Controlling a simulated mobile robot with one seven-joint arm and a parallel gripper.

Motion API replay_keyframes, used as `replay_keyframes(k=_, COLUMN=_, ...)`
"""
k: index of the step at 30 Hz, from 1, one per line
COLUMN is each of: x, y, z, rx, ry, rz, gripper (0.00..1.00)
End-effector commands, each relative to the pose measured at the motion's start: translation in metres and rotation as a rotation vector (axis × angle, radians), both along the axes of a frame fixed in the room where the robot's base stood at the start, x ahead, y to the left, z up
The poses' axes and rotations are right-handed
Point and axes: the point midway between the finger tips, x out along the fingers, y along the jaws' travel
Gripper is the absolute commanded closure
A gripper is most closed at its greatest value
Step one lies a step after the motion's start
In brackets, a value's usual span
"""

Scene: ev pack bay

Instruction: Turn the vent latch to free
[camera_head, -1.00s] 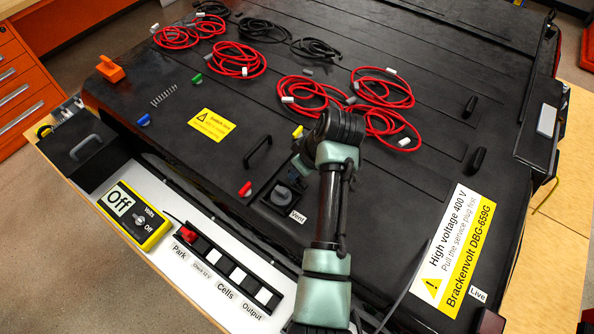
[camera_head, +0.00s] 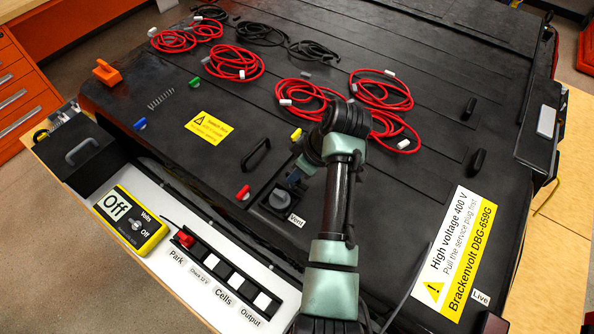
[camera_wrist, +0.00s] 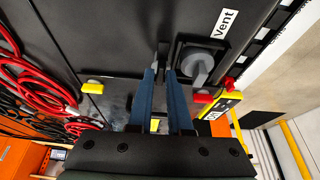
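The vent latch, a grey knob (camera_head: 281,196) on a dark square plate, sits on the black pack lid beside the white "Vent" label (camera_head: 297,220). In the wrist view the knob (camera_wrist: 196,65) lies just beyond and to the right of my fingertips, apart from them. My gripper (camera_wrist: 161,74) has two blue fingers with a narrow gap between them and nothing visibly held. A black bar handle (camera_head: 257,153) stands on the lid near the latch; its dark end (camera_wrist: 163,55) shows beyond the gap.
A red tab (camera_head: 243,193) and a yellow tab (camera_head: 297,135) stand near the latch. Red coiled cables (camera_head: 305,98) lie farther back on the lid. A meter reading "Off" (camera_head: 132,220) and a switch strip (camera_head: 228,273) lie on the white front ledge.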

Motion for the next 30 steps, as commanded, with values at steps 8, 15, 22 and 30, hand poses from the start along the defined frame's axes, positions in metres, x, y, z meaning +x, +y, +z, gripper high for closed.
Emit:
replay_keyframes(k=8, x=0.000, y=0.000, z=0.000, rx=0.000, ry=0.002, rz=-0.001, gripper=0.57)
replay_keyframes(k=15, x=-0.001, y=-0.002, z=0.004, rx=0.000, ry=0.001, rz=-0.002, gripper=0.57)
replay_keyframes(k=22, x=-0.009, y=-0.015, z=0.039, rx=-0.002, ry=-0.006, rz=-0.005, gripper=0.57)
replay_keyframes(k=30, x=-0.023, y=-0.035, z=0.100, rx=-0.002, ry=-0.003, rz=-0.002, gripper=0.57)
